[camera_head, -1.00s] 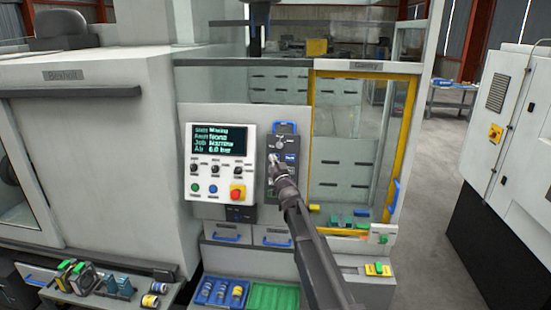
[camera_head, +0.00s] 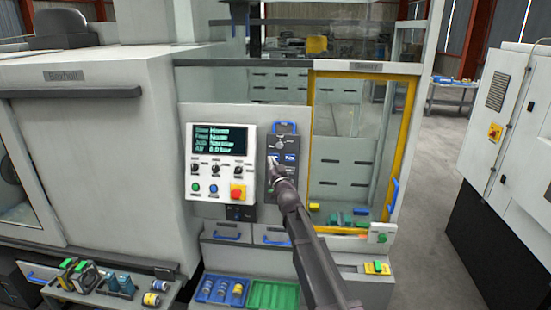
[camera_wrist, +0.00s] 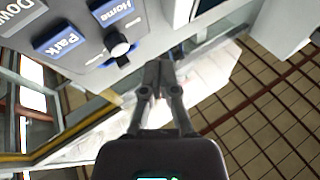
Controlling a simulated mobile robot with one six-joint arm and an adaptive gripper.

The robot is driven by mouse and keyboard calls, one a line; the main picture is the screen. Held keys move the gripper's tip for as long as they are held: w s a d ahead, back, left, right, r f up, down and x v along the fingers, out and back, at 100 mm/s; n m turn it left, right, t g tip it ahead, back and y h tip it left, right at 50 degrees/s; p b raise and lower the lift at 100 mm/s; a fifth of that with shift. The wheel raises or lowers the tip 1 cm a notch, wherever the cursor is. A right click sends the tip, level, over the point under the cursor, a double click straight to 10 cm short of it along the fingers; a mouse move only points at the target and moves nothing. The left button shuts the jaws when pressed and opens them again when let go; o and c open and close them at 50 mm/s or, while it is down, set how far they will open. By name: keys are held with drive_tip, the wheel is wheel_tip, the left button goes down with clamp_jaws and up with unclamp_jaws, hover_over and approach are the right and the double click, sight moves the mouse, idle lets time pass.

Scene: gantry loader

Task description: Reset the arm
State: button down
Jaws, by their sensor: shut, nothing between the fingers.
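My gripper (camera_head: 273,165) is in front of the dark pendant panel (camera_head: 288,147) beside the machine's control panel. It also shows in the wrist view (camera_wrist: 158,75), with its two fingers together and nothing between them. In the wrist view, the pendant has blue keys marked Park (camera_wrist: 59,39) and Home (camera_wrist: 110,10), a black knob (camera_wrist: 117,44) and a partly cut-off Down key (camera_wrist: 18,12). The fingertips are apart from these keys in the wrist picture, below and right of the knob. In the head view my arm and gripper hide the lower part of the pendant.
The control panel (camera_head: 220,162) has a lit screen, small buttons and a red stop button (camera_head: 238,193). A yellow-framed door (camera_head: 311,140) is at right. Below are a blue tray (camera_head: 222,291) with several cylinders and a green tray (camera_head: 272,297). Open floor (camera_head: 430,230) lies right.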

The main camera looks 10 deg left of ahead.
drive_tip(key=shift+d+f, duration=0.1)
idle(0.3)
drive_tip(key=s+d+f+m+g+h+b, duration=0.2)
drive_tip(key=s+d+f+g+h+b, duration=0.25)
drive_tip(key=d+f, duration=0.6)
drive_tip(key=s+d+f+m+g+h+b, duration=0.1)
drive_tip(key=s+d+f+g+h+b, duration=0.25)
drive_tip(key=s+d+f, duration=0.65)
drive_tip(key=s+d+f+g+b, duration=0.3)
drive_tip(key=s+f+g, duration=0.3)
drive_tip(key=s+f, duration=0.3)
drive_tip(key=s+d+f+g+b, duration=0.4)
drive_tip(key=s+f, duration=0.6)
drive_tip(key=s, duration=0.6)
drive_tip(key=shift+f+g+h+b, duration=0.2)
drive_tip(key=shift+g+h+b, duration=0.2)
drive_tip(key=shift+g, duration=0.5)
drive_tip(key=shift+d, duration=0.1)
